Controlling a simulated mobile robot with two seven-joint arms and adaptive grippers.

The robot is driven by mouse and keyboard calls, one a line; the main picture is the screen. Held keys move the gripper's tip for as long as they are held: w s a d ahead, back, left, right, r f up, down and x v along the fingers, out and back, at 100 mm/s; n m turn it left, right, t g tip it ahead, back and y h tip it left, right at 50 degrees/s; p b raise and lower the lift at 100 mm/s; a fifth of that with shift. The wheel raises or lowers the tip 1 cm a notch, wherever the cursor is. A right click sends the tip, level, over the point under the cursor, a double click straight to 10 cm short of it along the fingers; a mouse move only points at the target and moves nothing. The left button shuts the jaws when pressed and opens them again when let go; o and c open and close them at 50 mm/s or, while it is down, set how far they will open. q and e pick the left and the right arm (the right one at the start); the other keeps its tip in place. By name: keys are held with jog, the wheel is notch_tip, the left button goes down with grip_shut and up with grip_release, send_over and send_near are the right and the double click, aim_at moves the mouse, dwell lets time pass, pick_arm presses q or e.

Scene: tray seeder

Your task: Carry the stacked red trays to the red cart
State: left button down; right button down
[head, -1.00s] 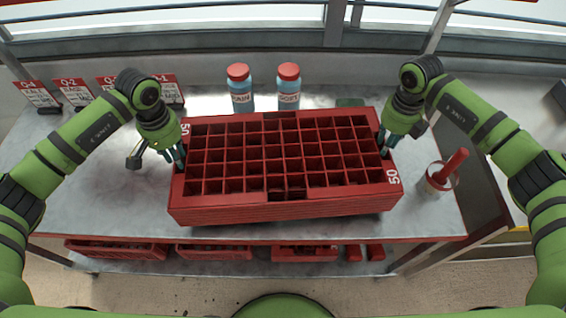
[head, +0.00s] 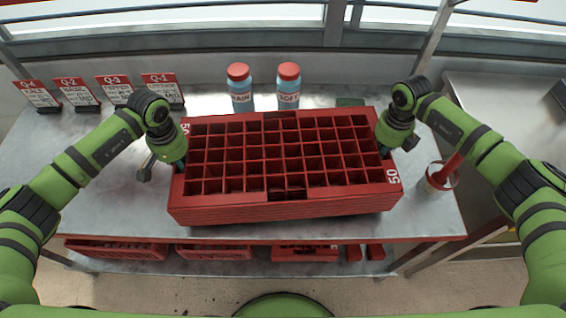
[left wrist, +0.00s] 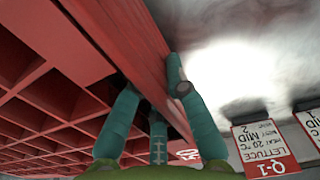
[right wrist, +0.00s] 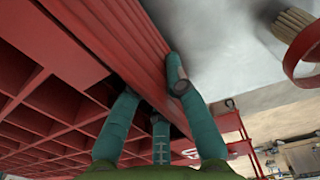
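The stacked red trays (head: 290,209) stand on the grey table, with a grid of empty square cells on top. My left gripper (head: 180,163) is at the stack's left end wall; in the left wrist view, its fingers (left wrist: 152,85) sit on both sides of that wall (left wrist: 145,45). My right gripper (head: 384,150) is at the right end; in the right wrist view, its fingers (right wrist: 152,85) straddle the wall (right wrist: 140,45) the same way. Both look shut on the walls; the inner fingertips are partly hidden. I cannot make out the red cart in these views.
Two blue bottles with red caps (head: 239,88) (head: 289,88) stand behind the stack. Several red-and-white sign cards (head: 117,89) line the back left. A white cup with a red-handled tool (head: 437,179) stands to the right. Red bins (head: 117,249) sit on the lower shelf.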

jog(key=shift+w+r, duration=0.1)
jog(key=shift+r, duration=0.05)
jog(key=shift+r+p, duration=0.2)
jog(key=shift+p, duration=0.15)
notch_tip(320, 180, up, 4)
jog(key=p, duration=0.4)
jog(key=shift+r, duration=0.2)
jog(key=shift+f, duration=0.1)
